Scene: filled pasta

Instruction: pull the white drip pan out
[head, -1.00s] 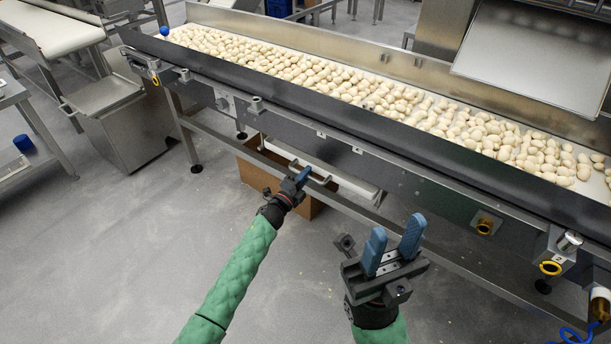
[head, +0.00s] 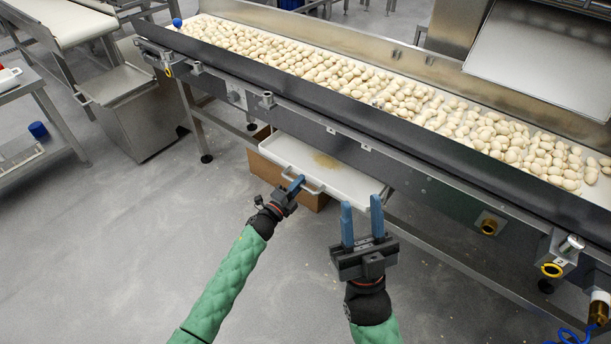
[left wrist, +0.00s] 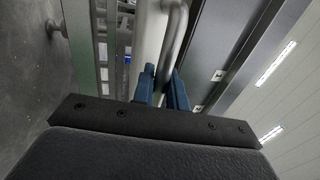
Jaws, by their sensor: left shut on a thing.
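The white drip pan (head: 340,181) sticks partly out from under the conveyor, with a brownish stain on its floor; its back part is hidden beneath the conveyor frame. A bar handle runs along its front edge. My left gripper (head: 294,187) is shut on the handle at the pan's front. In the left wrist view the blue fingers (left wrist: 162,88) close around the metal handle (left wrist: 174,40) beside the pan's white front. My right gripper (head: 361,222) is open and empty, fingers pointing up, in front of the pan and apart from it.
A cardboard box (head: 266,170) stands on the floor under the pan. The conveyor (head: 330,75) carries many pieces of pasta above it. A steel bin (head: 138,110) stands at the left. The grey floor (head: 130,240) in front is clear.

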